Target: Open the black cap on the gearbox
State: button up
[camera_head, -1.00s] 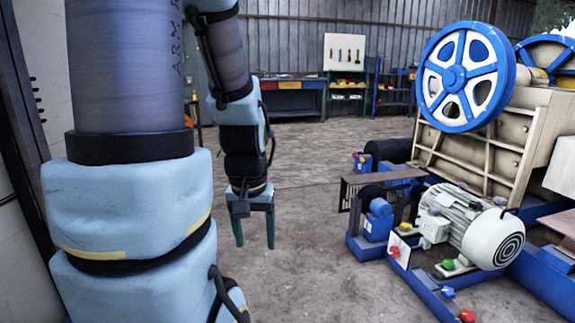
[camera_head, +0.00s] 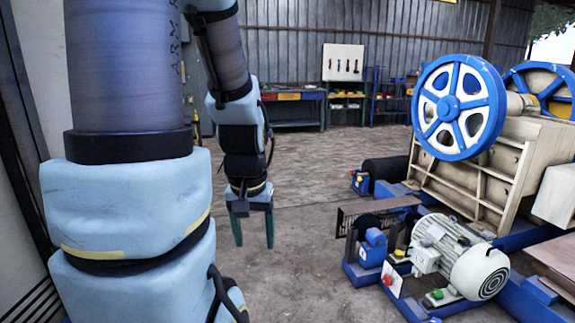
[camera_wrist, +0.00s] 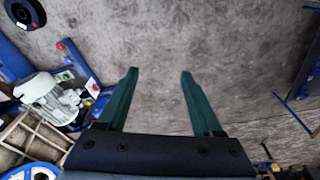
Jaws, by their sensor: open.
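My gripper (camera_head: 254,243) hangs pointing down left of the machine, its two green fingers apart and empty. In the wrist view my gripper (camera_wrist: 160,74) is open above bare floor. A small blue housing (camera_head: 373,243) stands on the blue frame beside the grey motor (camera_head: 460,260); I cannot tell whether it is the gearbox. I cannot make out a black cap on it. My gripper is well to the left of this housing and touches nothing.
The jaw crusher (camera_head: 480,165) with its blue flywheel (camera_head: 449,103) stands at the right. A blue frame (camera_head: 400,300) carries the motor near the front. The concrete floor (camera_head: 310,180) between is clear.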

jog(key=shift+r, duration=0.15)
jog(key=s+d+f+n+g+h+b, duration=0.1)
jog(key=s+d+f+b, duration=0.3)
jog(key=d+f+b, duration=0.8)
jog(key=s+d+f+n+g+h+b, duration=0.15)
jog(key=s+d+f+b, duration=0.25)
jog(key=d+f+b, duration=0.6)
jog(key=s+d+f+n+g+y+b, duration=0.1)
jog(key=s+d+f+b, duration=0.45)
jog(key=s+f, duration=0.3)
jog(key=s+d+f+g+b, duration=0.1)
jog(key=s+d+f+b, duration=0.5)
jog(key=s, duration=0.4)
jog(key=s+d+f+n+g+y+b, duration=0.1)
jog(key=s+d+f+g+b, duration=0.1)
jog(key=s+d+f+b, duration=0.5)
jog(key=shift+t+h, duration=0.25)
jog(key=x, duration=0.4)
jog(key=b+x, duration=0.1)
jog(key=x, duration=0.3)
jog(key=a+x, duration=0.1)
jog(key=x, duration=0.3)
jog(key=shift+s+r+b, duration=0.15)
jog(key=shift+s+b, duration=0.15)
grip_shut()
